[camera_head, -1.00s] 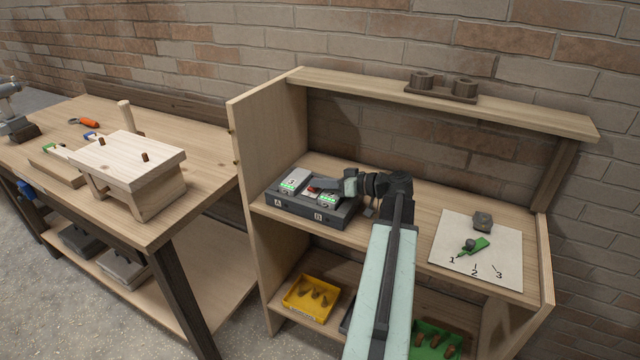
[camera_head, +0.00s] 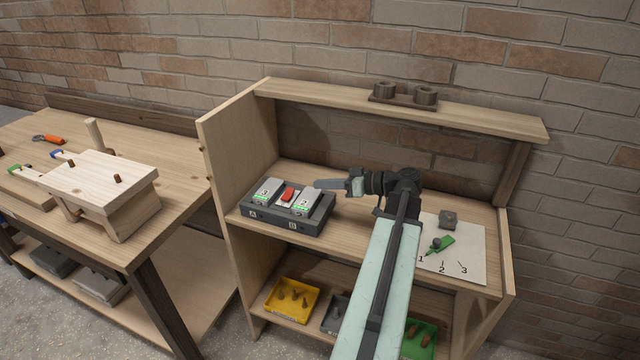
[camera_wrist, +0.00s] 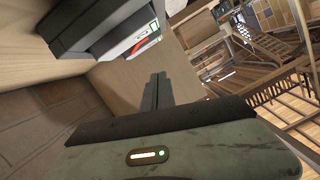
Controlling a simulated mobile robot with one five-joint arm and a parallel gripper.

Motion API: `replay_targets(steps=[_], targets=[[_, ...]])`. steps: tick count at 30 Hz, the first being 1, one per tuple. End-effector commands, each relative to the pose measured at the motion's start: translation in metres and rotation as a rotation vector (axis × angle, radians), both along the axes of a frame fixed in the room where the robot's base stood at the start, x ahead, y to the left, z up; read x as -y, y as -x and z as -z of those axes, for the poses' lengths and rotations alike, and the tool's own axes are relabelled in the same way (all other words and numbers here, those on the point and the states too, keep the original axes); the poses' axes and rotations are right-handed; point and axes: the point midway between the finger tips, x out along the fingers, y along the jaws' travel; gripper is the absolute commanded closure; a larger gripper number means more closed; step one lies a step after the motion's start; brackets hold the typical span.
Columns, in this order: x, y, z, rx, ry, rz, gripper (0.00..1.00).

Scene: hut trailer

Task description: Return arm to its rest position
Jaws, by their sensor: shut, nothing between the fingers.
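My gripper (camera_head: 322,184) is shut and empty. It points left over the middle shelf (camera_head: 345,228), just right of a dark two-bay box (camera_head: 262,217) marked A and B. In the head view the fingertips are apart from the box. The box has a grey block with a green light in each bay and a red switch (camera_head: 288,194) between them. In the wrist view my shut fingers (camera_wrist: 157,92) show at the centre, with the dark box (camera_wrist: 100,25) at the upper left. My arm reaches up from the bottom of the head view.
A white sheet (camera_head: 470,240) numbered 1 to 3 bears a grey block (camera_head: 448,218) and a green piece (camera_head: 441,245). A top shelf (camera_head: 480,118) and side panel (camera_head: 236,150) enclose the space. Yellow (camera_head: 291,300) and green (camera_head: 418,338) bins sit below. A workbench (camera_head: 150,245) stands left.

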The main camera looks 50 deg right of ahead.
Motion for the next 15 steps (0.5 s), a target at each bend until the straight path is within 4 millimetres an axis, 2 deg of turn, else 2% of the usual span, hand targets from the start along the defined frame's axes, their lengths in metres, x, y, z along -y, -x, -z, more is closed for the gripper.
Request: replay_targets(steps=[8, 10, 13, 14, 15], targets=[[-0.001, -0.001, 0.000, 0.000, 0.000, -0.001, 1.00], [-0.006, -0.007, -0.001, 0.000, 0.000, -0.014, 1.00], [-0.035, -0.038, -0.003, 0.001, 0.000, -0.083, 1.00], [-0.049, -0.053, -0.004, 0.000, 0.000, -0.116, 1.00], [-0.073, -0.075, -0.006, 0.000, 0.000, -0.168, 1.00]])
